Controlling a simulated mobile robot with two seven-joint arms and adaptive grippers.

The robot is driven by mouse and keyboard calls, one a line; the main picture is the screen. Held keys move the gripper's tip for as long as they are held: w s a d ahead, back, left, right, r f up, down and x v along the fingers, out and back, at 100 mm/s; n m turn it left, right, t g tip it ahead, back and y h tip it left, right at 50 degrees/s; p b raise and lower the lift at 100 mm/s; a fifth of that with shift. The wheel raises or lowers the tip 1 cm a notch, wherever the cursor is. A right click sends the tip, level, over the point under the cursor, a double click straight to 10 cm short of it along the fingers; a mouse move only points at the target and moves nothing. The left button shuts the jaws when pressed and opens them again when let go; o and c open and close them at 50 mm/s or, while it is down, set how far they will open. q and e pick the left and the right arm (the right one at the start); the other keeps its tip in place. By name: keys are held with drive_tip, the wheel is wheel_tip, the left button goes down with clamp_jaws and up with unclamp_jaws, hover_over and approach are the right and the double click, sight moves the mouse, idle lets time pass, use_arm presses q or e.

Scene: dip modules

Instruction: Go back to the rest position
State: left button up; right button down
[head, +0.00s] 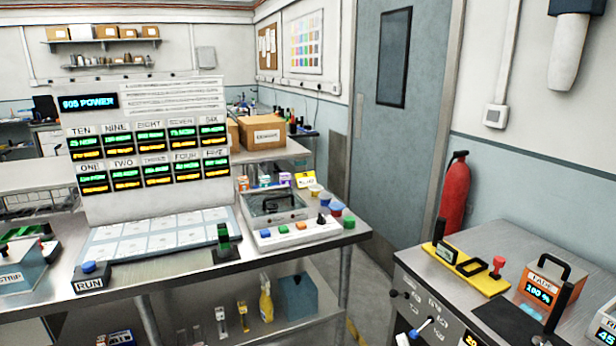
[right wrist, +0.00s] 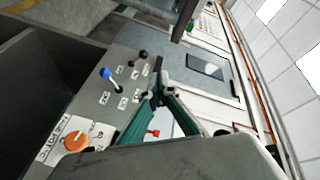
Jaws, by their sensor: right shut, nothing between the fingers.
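My right gripper (right wrist: 160,92) shows in the right wrist view, with its teal fingers running together at the tips. It is shut and I see nothing held in it. Behind it in that view are a grey control panel with a blue-topped lever (right wrist: 106,73), black-knobbed levers and an orange knob (right wrist: 75,141). In the head view I cannot make out the right gripper clearly. My left gripper is not in view.
In the head view, a steel bench on the left carries a display panel (head: 150,100), a RUN button box (head: 90,278) and a lidded tray (head: 272,203). The right bench holds a yellow fixture (head: 480,280) and an orange meter (head: 540,290). A grey door (head: 385,150) stands behind.

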drive_tip(key=s+f+n+g+y, duration=0.1)
drive_tip(key=s+f+n, duration=0.3)
drive_tip(key=s, duration=0.6)
drive_tip(key=s+a+f+n+g+y, duration=0.1)
drive_tip(key=s+f+n+g, duration=0.2)
drive_tip(key=s, duration=0.7)
drive_tip(key=s+a+f+n+g+y, duration=0.1)
drive_tip(key=s+f+n+g, duration=0.2)
drive_tip(key=s+f+n, duration=0.4)
drive_tip(key=s+n, duration=0.2)
drive_tip(key=shift+s+a, duration=0.25)
drive_tip(key=shift+s, duration=0.15)
